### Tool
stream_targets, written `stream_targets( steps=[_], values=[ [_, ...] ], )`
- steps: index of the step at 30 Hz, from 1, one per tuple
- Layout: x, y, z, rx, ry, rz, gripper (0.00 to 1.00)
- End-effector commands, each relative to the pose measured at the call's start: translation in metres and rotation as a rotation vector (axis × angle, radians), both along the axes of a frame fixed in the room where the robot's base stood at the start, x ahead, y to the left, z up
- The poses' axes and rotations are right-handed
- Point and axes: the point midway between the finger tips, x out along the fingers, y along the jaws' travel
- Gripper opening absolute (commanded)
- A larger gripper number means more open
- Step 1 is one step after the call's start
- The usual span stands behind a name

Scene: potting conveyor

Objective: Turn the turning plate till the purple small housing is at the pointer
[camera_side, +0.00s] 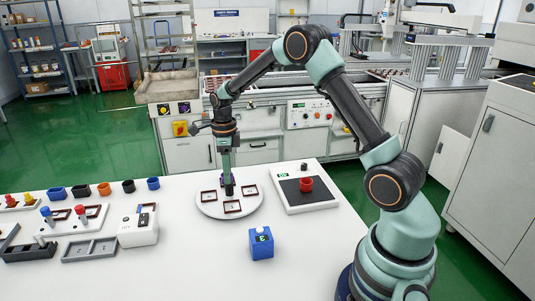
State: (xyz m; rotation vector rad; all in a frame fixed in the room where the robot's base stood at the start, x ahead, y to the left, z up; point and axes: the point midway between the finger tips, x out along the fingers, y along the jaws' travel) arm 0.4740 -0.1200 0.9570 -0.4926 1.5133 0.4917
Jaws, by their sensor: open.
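The round white turning plate (254,205) lies on the white table in the side view. Several dark red-rimmed square nests sit around its top. My gripper (229,188) points straight down over the plate's middle, with its tip low among the nests. Its jaws are small and dark here, and I cannot tell whether they touch anything. I cannot make out a purple small housing; something dark at the gripper's tip is too small to identify. I cannot make out the pointer either.
A red cup (306,184) stands on the dark pad of a scale (322,203) right of the plate. A white switch box (138,230), grey trays and a row of coloured cups (104,188) fill the left.

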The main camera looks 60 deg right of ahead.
Motion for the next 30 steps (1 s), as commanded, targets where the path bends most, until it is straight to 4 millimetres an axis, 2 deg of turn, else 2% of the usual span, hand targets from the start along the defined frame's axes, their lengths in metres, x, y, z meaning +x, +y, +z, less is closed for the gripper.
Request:
stream_targets(
  steps=[3, 10, 15, 25, 30],
  values=[
    [0.001, 0.000, 0.027, -0.002, -0.006, 0.000, 0.45],
    [0.001, 0.000, 0.060, 0.000, -0.003, -0.001, 0.45],
    [0.000, 0.000, 0.069, 0.000, 0.000, -0.001, 0.45],
    [0.000, 0.000, 0.071, 0.000, -0.001, 0.004, 0.45],
    [-0.007, 0.010, 0.089, -0.010, -0.033, 0.151, 0.45]
  ],
)
